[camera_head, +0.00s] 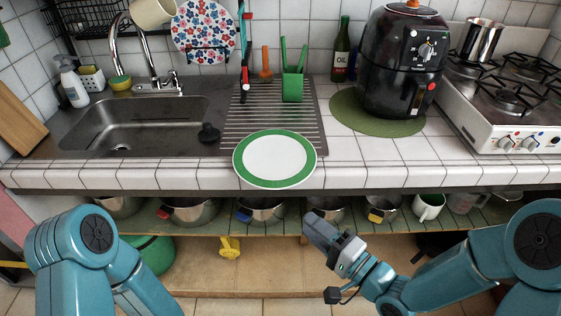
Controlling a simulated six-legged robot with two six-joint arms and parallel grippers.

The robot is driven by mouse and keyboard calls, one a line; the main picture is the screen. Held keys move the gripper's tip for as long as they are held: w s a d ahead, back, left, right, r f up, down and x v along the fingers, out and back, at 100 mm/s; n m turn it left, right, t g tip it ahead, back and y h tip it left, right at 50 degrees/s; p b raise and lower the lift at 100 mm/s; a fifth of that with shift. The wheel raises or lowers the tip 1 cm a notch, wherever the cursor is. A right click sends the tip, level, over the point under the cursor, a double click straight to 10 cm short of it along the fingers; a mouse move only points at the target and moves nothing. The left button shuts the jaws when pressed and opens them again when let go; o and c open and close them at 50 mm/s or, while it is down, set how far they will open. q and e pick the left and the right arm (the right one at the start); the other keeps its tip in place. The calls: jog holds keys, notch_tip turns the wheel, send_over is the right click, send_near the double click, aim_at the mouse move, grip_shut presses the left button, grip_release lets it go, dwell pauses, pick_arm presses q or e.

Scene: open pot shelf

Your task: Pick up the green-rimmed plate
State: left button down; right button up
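The green-rimmed plate (274,160) has a white centre. It lies on the counter at the front of the ribbed drainboard, and its near edge reaches about the counter's front edge. My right gripper (315,222) is below the counter edge, in front of the pot shelf, to the lower right of the plate and apart from it. Its fingers look close together, but I cannot tell whether they are open or shut. My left arm comes in at the lower left; its gripper is not in view.
A steel sink (130,127) is left of the drainboard (315,112). A green cup with utensils (293,87) stands behind the plate. A black air fryer (398,70) on a green mat (347,115) and a white stove (486,128) are at right. Pots line the shelf (360,228) below.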

jog(key=p, duration=0.2)
send_near(266, 181)
jog(key=s+a+x, duration=0.1)
jog(key=x, duration=0.4)
jog(key=w+a, duration=0.1)
jog(key=w, duration=0.1)
jog(key=w+a, duration=0.1)
jog(key=w, duration=0.1)
jog(key=shift+w+a+p, duration=0.25)
jog(key=shift+p, duration=0.1)
grip_shut()
